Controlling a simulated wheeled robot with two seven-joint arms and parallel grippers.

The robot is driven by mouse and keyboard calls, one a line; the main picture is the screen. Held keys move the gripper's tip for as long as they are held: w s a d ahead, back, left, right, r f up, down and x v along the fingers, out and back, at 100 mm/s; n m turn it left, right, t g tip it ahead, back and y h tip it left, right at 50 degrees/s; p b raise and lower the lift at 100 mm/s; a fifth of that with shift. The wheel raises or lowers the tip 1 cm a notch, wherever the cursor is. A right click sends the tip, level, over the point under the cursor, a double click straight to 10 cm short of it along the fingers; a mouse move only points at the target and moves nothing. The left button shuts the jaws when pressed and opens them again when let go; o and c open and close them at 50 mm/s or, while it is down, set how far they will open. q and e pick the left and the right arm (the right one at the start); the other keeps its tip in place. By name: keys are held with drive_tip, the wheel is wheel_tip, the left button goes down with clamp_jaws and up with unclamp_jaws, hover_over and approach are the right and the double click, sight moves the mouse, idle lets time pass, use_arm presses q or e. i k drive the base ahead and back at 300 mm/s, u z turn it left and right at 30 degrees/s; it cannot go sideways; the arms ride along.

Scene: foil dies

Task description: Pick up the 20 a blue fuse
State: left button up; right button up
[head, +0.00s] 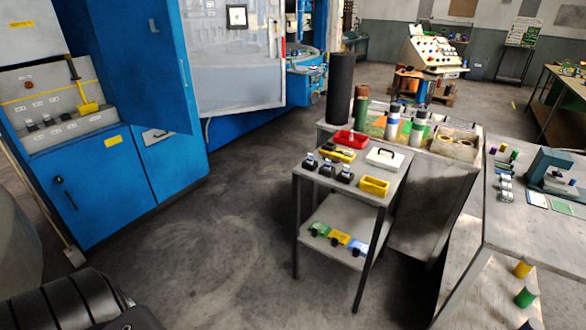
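I cannot pick out a fuse marked 20 A; no label is readable at this distance. On the lower shelf (325,214) of a grey trolley lie a green piece (319,229), a yellow piece (339,237) and a blue piece (357,246), each with a dark part in front. The blue one is rightmost. I cannot tell whether these are fuses. Neither gripper shows in the head view.
The trolley top (392,187) holds a red tray (350,139), a yellow bin (374,186) and a white box (384,158). A workbench (510,226) stands at right, an open blue cabinet (90,190) at left. Floor (220,250) between cabinet and trolley is clear.

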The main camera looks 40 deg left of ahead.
sight(346, 168)
drive_tip(key=u, duration=0.05)
drive_tip(key=i, duration=1.65)
